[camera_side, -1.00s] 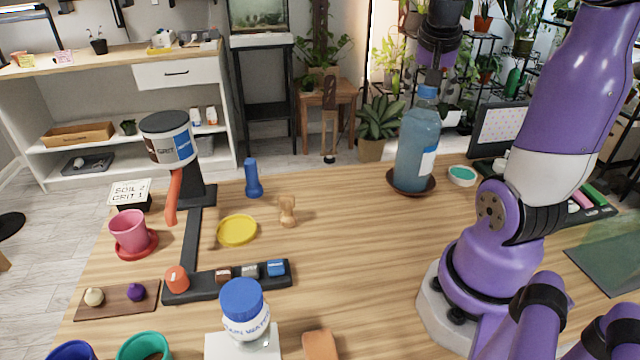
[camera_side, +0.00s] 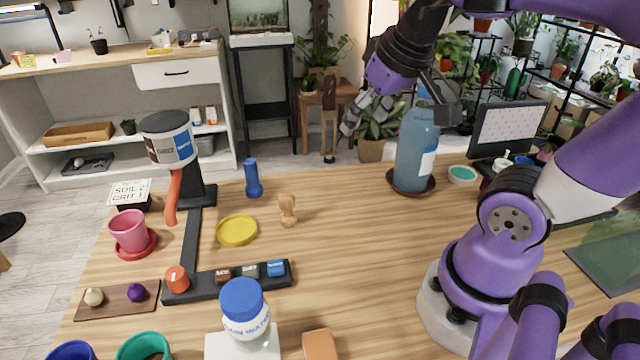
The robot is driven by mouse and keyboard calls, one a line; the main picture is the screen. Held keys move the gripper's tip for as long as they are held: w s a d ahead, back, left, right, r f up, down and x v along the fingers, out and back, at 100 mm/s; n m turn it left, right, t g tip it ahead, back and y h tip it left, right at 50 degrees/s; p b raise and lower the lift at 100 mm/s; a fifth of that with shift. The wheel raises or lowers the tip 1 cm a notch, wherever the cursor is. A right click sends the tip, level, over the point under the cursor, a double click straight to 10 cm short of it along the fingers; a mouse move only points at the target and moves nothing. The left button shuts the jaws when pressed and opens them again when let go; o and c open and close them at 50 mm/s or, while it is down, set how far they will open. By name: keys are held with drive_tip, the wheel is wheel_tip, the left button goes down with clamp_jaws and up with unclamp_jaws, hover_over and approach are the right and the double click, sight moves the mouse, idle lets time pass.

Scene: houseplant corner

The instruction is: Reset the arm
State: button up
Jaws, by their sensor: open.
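The bottle stands upright in a dark brown saucer (camera_side: 432,189). I cannot tell whether the wrist touches the bottle.
The dispenser with the grit drum (camera_side: 168,140) stands at the left. The table's middle right is clear.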

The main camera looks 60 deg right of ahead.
drive_tip(key=s+a+f+n+y, duration=0.1)
drive_tip(key=a+f+n+y, duration=0.1)
drive_tip(key=a, duration=0.4)
drive_tip(key=shift+s+a+f+n+t, duration=0.2)
drive_tip(key=shift+a+f+n+t, duration=0.15)
drive_tip(key=shift+f+n, duration=0.35)
